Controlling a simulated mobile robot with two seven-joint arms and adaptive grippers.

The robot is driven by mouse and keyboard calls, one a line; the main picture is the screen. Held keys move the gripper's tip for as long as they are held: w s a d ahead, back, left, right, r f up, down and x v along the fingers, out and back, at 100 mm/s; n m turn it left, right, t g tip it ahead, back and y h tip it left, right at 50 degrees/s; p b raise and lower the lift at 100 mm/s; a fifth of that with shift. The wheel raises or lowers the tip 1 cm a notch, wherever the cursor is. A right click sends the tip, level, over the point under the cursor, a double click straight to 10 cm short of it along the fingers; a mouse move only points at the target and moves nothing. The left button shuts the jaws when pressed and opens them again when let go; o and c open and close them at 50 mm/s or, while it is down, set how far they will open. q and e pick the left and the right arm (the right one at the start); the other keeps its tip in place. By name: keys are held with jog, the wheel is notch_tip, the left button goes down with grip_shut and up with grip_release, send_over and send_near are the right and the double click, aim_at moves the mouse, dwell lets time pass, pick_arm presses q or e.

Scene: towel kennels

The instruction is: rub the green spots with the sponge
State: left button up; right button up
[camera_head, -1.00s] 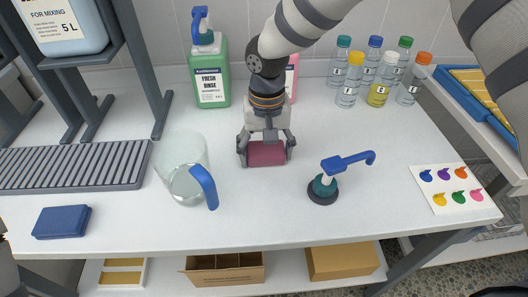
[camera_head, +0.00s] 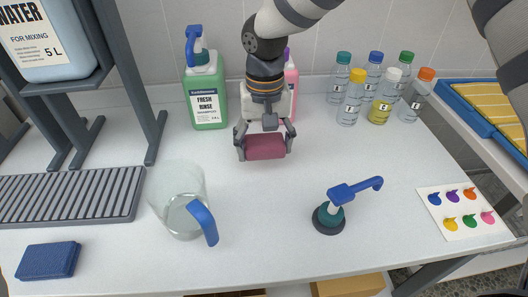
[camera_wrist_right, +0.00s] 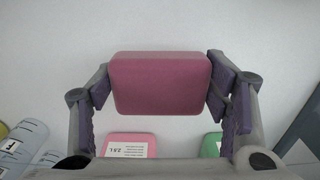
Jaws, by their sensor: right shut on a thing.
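My right gripper (camera_head: 265,141) is shut on a dark pink, block-shaped sponge (camera_head: 265,147), held in front of the green and pink bottles. In the right wrist view the sponge (camera_wrist_right: 160,83) sits between the two fingers over a plain white surface. I see no green spots on the bare tabletop. A white card (camera_head: 437,225) at the right bears several coloured spots, one of them green (camera_head: 470,221). My left gripper is not in view.
A clear jug (camera_head: 170,200) with a blue handle and a blue-handled pump (camera_head: 329,218) stand on the white table. A blue block (camera_head: 48,261) lies front left. Green (camera_head: 206,100) and pink (camera_head: 291,85) bottles stand behind; small bottles (camera_head: 349,100) are back right. The middle is clear.

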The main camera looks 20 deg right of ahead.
jog(key=shift+r, duration=1.85)
jog(key=shift+r, duration=0.1)
